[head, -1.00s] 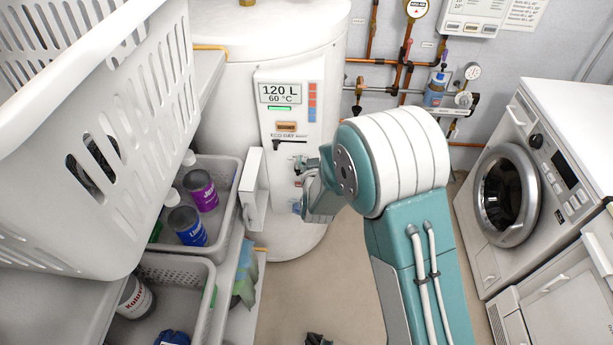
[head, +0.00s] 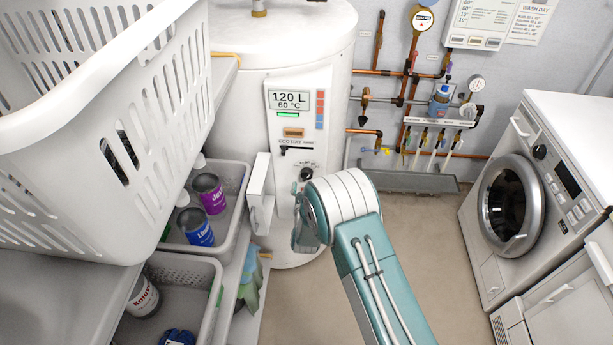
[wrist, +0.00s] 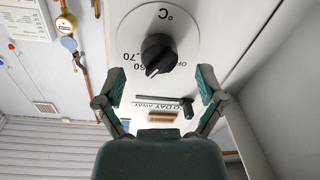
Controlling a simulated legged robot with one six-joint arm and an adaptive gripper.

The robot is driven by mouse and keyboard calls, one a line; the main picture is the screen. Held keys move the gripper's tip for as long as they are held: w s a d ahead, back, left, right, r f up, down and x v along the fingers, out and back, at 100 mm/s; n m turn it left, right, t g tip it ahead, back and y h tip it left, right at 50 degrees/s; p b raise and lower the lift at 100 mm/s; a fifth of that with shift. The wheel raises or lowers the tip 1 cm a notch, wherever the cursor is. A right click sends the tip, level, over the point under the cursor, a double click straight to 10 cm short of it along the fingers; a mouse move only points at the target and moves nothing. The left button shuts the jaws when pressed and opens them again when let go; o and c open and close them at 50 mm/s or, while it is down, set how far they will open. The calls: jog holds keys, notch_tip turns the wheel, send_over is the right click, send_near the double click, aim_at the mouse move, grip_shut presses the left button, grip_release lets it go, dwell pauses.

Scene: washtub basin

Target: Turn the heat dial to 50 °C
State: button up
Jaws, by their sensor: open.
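The water heater (head: 235,95) has a control panel, with a display (head: 289,99) reading 120 L and 60 °C. The black heat dial (head: 306,174) is low on the panel, partly beside my arm in the head view. In the wrist view the dial (wrist: 158,53) appears upside down on a white round scale, its pale mark pointing down and slightly left; 70 and 60 are readable. My gripper (wrist: 161,76) is open and empty, its two fingers apart on either side below the dial in the picture, not touching it. In the head view my arm hides most of the gripper.
A slider switch (wrist: 165,99) is near the dial, between the fingers in the wrist view. An open white flap (head: 259,193) stands left of the panel. A laundry basket (head: 150,180) and bottle crates are left. A washing machine (head: 535,190) stands right, with clear floor between.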

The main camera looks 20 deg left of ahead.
aim_at(306, 178)
jog(key=shift+x, duration=1.65)
jog(key=shift+c, duration=0.2)
jog(key=c, duration=1.1)
jog(key=shift+r+n, duration=0.1)
jog(key=shift+n, duration=2.8)
jog(key=shift+a, duration=0.1)
